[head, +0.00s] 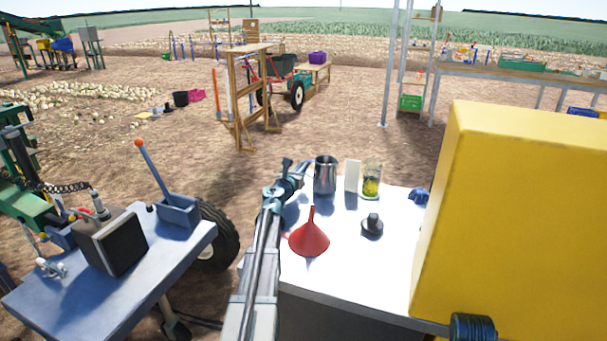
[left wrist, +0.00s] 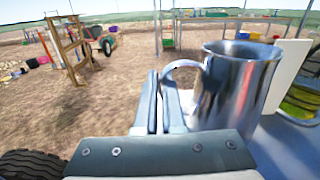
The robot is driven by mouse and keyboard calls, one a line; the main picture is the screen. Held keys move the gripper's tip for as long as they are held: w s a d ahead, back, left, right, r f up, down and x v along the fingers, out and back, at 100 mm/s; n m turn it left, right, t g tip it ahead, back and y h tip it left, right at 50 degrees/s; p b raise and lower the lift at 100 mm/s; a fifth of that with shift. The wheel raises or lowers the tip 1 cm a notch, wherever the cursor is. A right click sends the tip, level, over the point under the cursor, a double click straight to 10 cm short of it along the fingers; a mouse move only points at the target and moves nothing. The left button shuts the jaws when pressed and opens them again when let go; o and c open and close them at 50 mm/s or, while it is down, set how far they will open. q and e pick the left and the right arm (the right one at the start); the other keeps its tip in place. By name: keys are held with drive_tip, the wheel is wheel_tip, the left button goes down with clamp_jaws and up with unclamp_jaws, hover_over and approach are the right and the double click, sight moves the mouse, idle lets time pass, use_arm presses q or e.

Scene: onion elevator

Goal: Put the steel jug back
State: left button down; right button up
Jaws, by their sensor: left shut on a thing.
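The steel jug (head: 325,175) is a shiny metal cylinder at the far left corner of the white table top (head: 350,262). My left gripper (head: 290,172) is just left of it. In the left wrist view, the jug (left wrist: 238,88) stands close on the right with its handle to the left. The left gripper (left wrist: 163,100) has its fingers together at the handle, shut on it. In both views the jug looks upright. I cannot tell whether its base touches the table.
Right of the jug stand a white block (head: 352,176) and a glass jar (head: 372,180) with yellow-green contents. A red funnel (head: 310,236) and a dark weight-like piece (head: 372,226) are nearer. A large yellow box (head: 520,220) blocks the right side.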

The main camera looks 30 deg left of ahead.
use_arm(q)
drive_tip(key=shift+f, duration=0.25)
drive_tip(key=c, duration=1)
unclamp_jaws()
drive_tip(key=shift+f, duration=0.1)
drive_tip(key=s, duration=0.4)
drive_tip(key=s+d, duration=0.1)
drive_tip(key=s, duration=0.3)
drive_tip(key=s+d, duration=0.1)
drive_tip(key=s, duration=0.3)
drive_tip(key=shift+d, duration=0.2)
drive_tip(key=shift+w, duration=0.1)
